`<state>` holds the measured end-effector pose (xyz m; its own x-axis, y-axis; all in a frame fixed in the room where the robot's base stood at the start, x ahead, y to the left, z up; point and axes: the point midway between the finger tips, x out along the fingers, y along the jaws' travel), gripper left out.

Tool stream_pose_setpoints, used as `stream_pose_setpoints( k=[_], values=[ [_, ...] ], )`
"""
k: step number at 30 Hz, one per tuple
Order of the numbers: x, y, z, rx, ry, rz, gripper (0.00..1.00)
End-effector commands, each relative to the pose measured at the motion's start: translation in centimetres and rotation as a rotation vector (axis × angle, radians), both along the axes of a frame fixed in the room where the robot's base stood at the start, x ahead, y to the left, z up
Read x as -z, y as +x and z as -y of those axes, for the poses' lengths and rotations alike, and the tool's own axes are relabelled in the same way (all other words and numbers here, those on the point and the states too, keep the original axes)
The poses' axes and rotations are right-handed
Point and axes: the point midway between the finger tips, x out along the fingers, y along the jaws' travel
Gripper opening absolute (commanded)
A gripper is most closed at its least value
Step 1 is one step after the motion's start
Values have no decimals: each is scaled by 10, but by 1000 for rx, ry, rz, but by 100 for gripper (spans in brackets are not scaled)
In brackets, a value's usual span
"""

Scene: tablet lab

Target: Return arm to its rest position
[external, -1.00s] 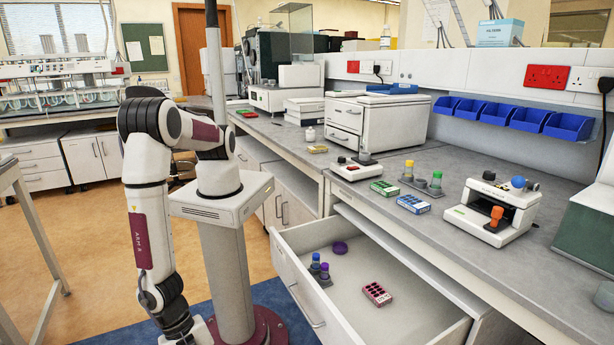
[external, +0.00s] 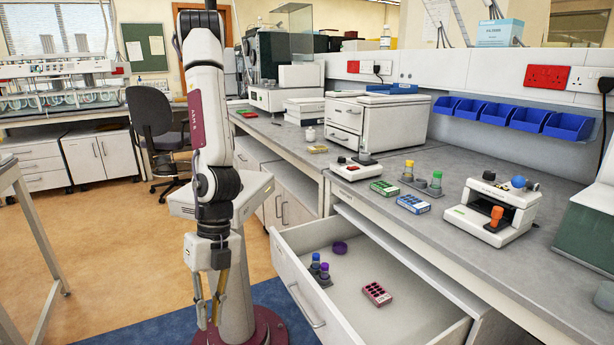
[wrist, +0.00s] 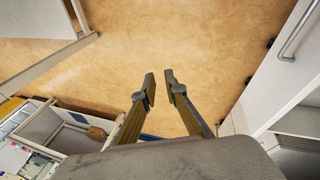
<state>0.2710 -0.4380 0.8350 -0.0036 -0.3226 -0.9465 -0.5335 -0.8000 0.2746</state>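My gripper (external: 210,316) hangs pointing down in front of my own column, left of the open drawer (external: 312,303). In the wrist view my gripper (wrist: 160,80) shows its two fingers apart with a narrow gap between the tips. Nothing is between them; only the tan floor (wrist: 205,58) shows beyond. My forearm is upright above the gripper in the external view.
A chair (external: 158,135) stands behind. The floor left of my arm is clear.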

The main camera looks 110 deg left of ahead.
Motion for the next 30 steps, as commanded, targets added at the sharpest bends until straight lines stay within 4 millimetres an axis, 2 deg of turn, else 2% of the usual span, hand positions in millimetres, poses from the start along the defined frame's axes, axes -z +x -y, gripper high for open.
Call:
stream_pose_setpoints(
  k=[3,15,30],
  values=[
    [-24,3,-20,-6,1,-20,12],
    [-89,6,-97,-31,41,-62,12],
    [-151,2,-205,-105,119,-46,12]
  ],
)
